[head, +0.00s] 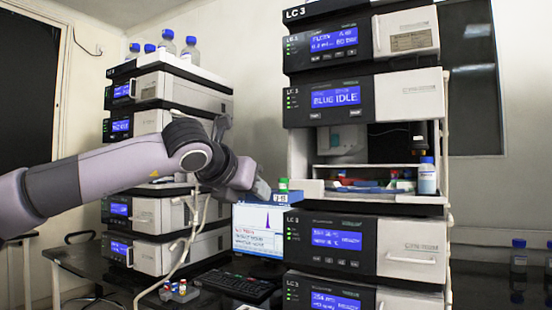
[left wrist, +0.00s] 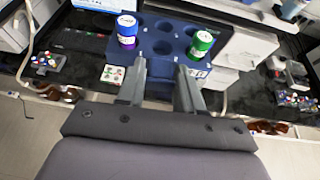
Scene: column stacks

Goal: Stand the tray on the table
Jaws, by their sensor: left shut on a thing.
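A blue tray (left wrist: 178,46) with round holes is in the left wrist view, held between the fingers of my left gripper (left wrist: 162,84). It carries a vial with a blue-and-white top (left wrist: 126,30) at its left and a green-capped vial (left wrist: 200,44) at its right. The green-capped vial also shows there (head: 283,185). The black table (head: 100,272) lies below the gripper. My right gripper is not in view.
Instrument stacks stand at left (head: 160,215) and right (head: 330,240). A monitor (head: 258,242) and keyboard (head: 238,286) are on the table between them. A small rack with vials (head: 178,290) stands left of the keyboard. The right stack's open bay holds a blue-capped bottle (head: 427,178).

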